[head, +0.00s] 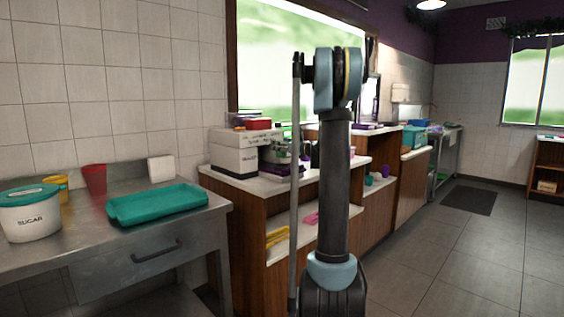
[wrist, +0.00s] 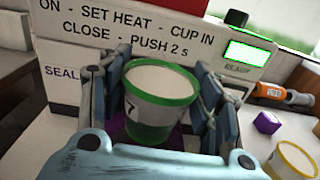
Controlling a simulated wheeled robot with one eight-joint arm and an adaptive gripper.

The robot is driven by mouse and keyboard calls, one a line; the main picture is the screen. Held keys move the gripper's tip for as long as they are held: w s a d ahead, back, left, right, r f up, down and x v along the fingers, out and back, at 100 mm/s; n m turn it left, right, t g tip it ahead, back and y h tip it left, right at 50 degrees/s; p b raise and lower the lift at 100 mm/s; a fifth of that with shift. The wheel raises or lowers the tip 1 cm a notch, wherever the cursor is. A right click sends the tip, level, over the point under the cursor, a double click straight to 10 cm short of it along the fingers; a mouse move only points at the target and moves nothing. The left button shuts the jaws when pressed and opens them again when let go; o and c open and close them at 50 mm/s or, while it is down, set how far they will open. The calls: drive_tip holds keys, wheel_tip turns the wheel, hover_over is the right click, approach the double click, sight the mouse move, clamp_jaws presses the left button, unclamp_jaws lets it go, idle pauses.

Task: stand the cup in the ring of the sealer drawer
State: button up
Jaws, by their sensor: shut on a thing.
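The cup (wrist: 160,83) is white with a green rim and a green band near its base. It sits upright, tilted slightly in the picture, between the fingers of my gripper (wrist: 153,100) in the wrist view. The gripper is shut on it. The white sealer (wrist: 110,27) stands just behind the cup, with printed instructions and a lit green panel (wrist: 248,52) reading READY. A purple part (wrist: 121,132) shows below the cup, perhaps the drawer. The ring is hidden, so I cannot tell whether the cup touches it. In the head view my arm hides the gripper and cup.
A yellow-rimmed cup (wrist: 296,160), a purple block (wrist: 267,122) and an orange-and-grey object (wrist: 283,95) lie right of the gripper. In the head view, a teal tray (head: 157,204) and a sugar tub (head: 30,214) sit on the steel table at left. Open floor lies to the right.

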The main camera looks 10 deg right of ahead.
sight(285, 156)
drive_tip(key=shift+f, duration=2.75)
drive_tip(key=o, duration=1.3)
drive_tip(key=shift+c, duration=0.2)
drive_tip(key=shift+s, duration=0.1)
